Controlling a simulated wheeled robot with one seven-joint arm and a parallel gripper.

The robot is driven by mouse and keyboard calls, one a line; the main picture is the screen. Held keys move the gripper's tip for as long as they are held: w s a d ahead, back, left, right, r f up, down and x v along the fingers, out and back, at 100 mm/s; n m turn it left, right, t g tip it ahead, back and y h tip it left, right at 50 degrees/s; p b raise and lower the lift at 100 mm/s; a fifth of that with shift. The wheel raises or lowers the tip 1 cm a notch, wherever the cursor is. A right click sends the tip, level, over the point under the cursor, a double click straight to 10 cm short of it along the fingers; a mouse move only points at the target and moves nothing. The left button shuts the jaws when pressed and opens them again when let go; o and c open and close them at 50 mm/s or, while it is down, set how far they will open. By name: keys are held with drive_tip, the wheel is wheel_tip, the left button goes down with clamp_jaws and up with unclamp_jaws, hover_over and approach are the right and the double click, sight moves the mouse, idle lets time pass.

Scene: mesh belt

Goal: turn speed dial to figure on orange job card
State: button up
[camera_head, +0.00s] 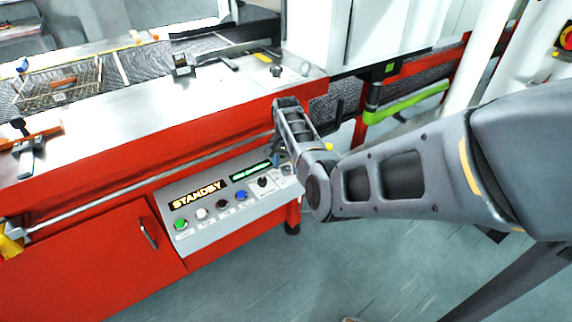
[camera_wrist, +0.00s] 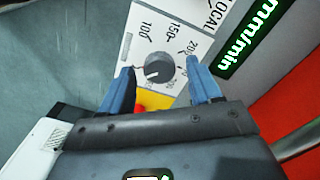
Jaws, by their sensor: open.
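The speed dial (camera_wrist: 158,69) is a dark grey round knob on a white plate, with 100, 150 and 200 printed around it. A pale mark shows on its lower left face; I cannot tell the exact setting. My gripper (camera_wrist: 160,66) is open, with one blue finger on each side of the dial; I cannot tell whether they touch it. In the head view my gripper (camera_head: 280,158) is at the right end of the control panel (camera_head: 210,221), and my arm hides part of that end. I cannot make out the orange job card for certain, nor any figure on it.
A red button on a yellow plate (camera_wrist: 155,101) lies just below the dial, partly behind my gripper. A green-lit mm/min display (camera_wrist: 252,35) is at right. The panel has a STANDBY display (camera_head: 197,195), several buttons and a black selector (camera_head: 263,181). A wire basket (camera_head: 62,84) stands on the belt.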

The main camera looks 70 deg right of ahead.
sight(286, 168)
wheel_tip(286, 168, up, 8)
drive_tip(key=shift+f, duration=0.15)
idle(0.7)
